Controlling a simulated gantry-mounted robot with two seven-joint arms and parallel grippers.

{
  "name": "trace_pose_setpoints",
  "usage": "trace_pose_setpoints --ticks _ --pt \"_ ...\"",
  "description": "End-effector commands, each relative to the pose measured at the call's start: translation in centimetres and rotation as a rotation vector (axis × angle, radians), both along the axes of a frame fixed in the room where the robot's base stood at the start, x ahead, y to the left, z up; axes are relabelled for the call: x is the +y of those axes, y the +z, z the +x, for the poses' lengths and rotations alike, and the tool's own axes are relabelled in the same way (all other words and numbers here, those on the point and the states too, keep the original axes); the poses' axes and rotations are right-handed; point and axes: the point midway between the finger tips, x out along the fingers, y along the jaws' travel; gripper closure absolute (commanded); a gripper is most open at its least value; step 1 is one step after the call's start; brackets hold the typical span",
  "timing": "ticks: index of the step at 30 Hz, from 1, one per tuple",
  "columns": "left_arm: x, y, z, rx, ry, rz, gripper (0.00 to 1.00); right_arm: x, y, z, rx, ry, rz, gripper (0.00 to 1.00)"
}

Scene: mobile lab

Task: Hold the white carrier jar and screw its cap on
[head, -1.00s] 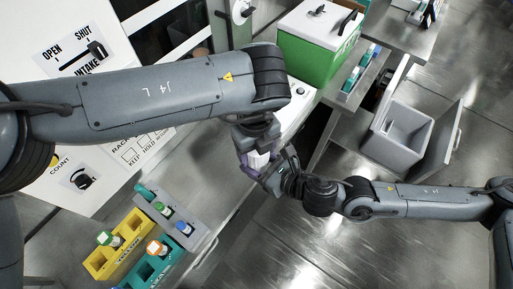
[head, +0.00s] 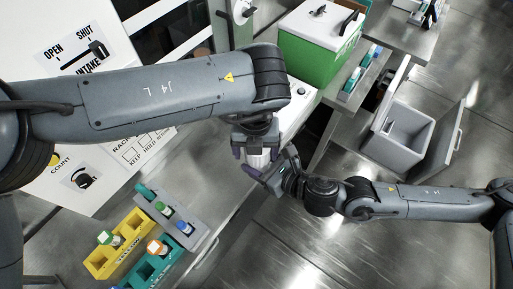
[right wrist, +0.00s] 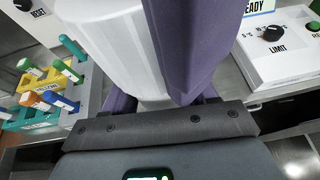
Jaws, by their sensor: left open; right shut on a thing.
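The white carrier jar (head: 259,160) shows in the head view below my left wrist, partly hidden by both grippers. In the right wrist view the white jar (right wrist: 112,45) fills the upper left, with purple fingers against it. My right gripper (head: 266,168) comes in from the right and is shut on the jar. My left gripper (head: 256,154) is right above the jar, its fingers spread to either side of the jar's top. I cannot make out the cap apart from the jar, nor tell whether it is seated.
A yellow rack (head: 103,263), a teal rack (head: 140,272) and a grey rack (head: 190,236) with capped tubes stand at lower left. A green box with a white lid (head: 318,33) is at the back. An open grey bin (head: 400,140) is at right.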

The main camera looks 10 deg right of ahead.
Motion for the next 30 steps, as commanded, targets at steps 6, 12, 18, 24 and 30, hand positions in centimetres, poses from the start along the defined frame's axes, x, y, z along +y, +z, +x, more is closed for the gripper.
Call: trace_pose_setpoints --ticks 6,12,18,24,30 --pt "-0.6 0.1 -0.3 0.003 -0.010 -0.013 0.08 0.4 0.2 -0.2 -0.003 0.010 0.005 1.00" --pt "-0.7 0.1 -0.3 0.004 -0.012 -0.015 0.08 0.5 0.2 -0.2 -0.003 0.012 0.006 1.00" --pt "-0.8 1.1 -0.3 0.003 -0.013 -0.016 0.08 0.5 0.2 -0.2 -0.002 0.013 0.006 1.00" --pt "-0.7 3.4 -0.2 0.002 -0.012 -0.014 0.08 0.3 0.0 -0.2 0.001 0.010 0.002 1.00" --pt "-0.4 4.6 -0.2 0.003 -0.008 -0.010 0.08 0.3 0.1 -0.1 -0.001 0.007 0.002 1.00"
